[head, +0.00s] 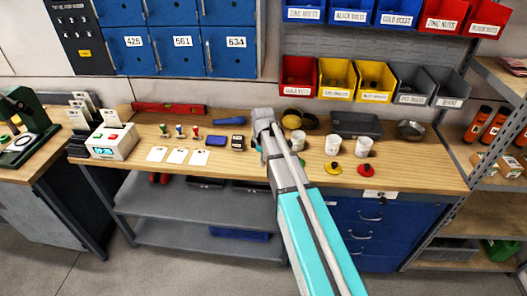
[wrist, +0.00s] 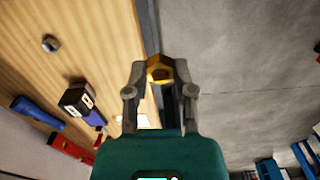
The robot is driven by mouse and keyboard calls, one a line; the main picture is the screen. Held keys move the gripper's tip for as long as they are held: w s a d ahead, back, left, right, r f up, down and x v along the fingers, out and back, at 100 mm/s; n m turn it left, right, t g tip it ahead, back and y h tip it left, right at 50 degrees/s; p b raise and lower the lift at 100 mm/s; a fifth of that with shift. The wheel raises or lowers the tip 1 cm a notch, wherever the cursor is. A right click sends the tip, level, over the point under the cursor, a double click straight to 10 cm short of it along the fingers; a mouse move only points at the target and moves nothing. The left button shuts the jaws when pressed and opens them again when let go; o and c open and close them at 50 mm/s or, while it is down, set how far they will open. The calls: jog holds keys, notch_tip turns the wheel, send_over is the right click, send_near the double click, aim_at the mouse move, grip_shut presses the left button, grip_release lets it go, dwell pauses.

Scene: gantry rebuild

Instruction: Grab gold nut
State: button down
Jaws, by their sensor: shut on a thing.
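The gold nut (wrist: 160,68) is between the fingertips of my gripper (wrist: 160,80) in the wrist view, its hole facing the camera. My gripper is shut on it. In the head view my gripper (head: 264,118) is over the middle of the wooden workbench (head: 230,172), and the nut is hidden behind it. The height above the bench is hard to judge.
Stamps (head: 180,131) and white cards (head: 177,156) lie left. Coloured bins (head: 337,78) hang behind.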

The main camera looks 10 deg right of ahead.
jog(key=shift+s+r+p, duration=0.3)
jog(key=shift+s+r, duration=0.1)
jog(key=shift+s, duration=0.5)
jog(key=shift+s+r+p, duration=0.25)
jog(key=shift+s+r, duration=0.15)
jog(key=shift+s, duration=0.45)
